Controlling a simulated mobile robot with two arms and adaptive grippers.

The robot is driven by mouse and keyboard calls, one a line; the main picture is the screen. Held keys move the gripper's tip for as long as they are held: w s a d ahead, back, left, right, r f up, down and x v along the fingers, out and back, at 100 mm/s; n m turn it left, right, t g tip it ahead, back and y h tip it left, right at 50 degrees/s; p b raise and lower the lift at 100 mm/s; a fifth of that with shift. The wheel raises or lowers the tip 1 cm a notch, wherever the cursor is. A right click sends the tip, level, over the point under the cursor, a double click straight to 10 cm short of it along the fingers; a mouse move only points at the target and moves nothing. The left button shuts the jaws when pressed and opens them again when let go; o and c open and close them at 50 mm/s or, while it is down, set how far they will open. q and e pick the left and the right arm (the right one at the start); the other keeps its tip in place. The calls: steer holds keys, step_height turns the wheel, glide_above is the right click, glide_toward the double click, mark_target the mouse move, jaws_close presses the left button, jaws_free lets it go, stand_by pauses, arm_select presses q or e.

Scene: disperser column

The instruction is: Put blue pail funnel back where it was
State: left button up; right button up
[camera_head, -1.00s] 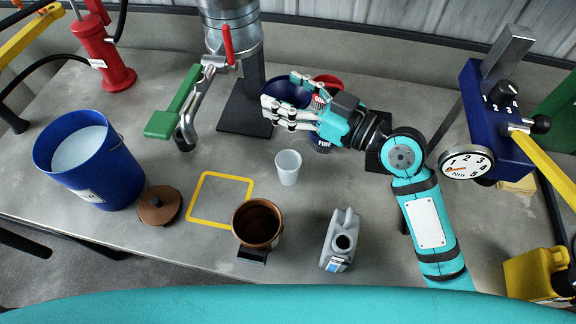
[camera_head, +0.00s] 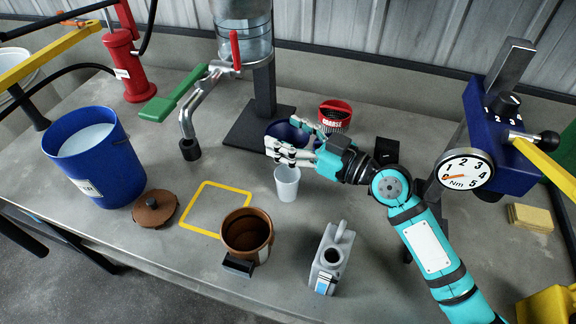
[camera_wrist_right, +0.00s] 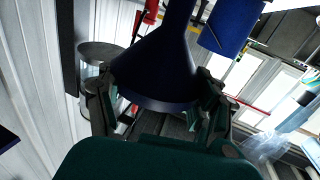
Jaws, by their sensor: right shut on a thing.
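The dark blue funnel (camera_head: 283,131) is held in my right gripper (camera_head: 290,150), in front of the column stand in the head view. The gripper hides part of it. In the right wrist view the funnel (camera_wrist_right: 155,75) sits between the two fingers (camera_wrist_right: 158,105), its wide rim toward the palm and its narrow spout pointing away. The blue pail (camera_head: 115,165) stands at the left of the table, with pale contents. My left gripper is not in view.
A white cup (camera_head: 287,184) stands just below my right gripper in the picture. A brown pot (camera_head: 247,232), grey jug (camera_head: 328,262), brown lid (camera_head: 154,208) and red COARSE tin (camera_head: 335,114) stand around. The yellow-outlined square (camera_head: 204,205) is empty.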

step_height(320, 180, down, 3)
steer(key=shift+w+f, duration=0.1)
steer(key=shift+f, duration=0.05)
steer(key=shift+f+b, duration=0.35)
steer(key=shift+f, duration=0.7)
steer(key=shift+f+b, duration=0.25)
steer(key=shift+b, duration=0.1)
steer(key=shift+f+b, duration=0.25)
steer(key=shift+b, duration=0.1)
steer(key=shift+f, duration=0.15)
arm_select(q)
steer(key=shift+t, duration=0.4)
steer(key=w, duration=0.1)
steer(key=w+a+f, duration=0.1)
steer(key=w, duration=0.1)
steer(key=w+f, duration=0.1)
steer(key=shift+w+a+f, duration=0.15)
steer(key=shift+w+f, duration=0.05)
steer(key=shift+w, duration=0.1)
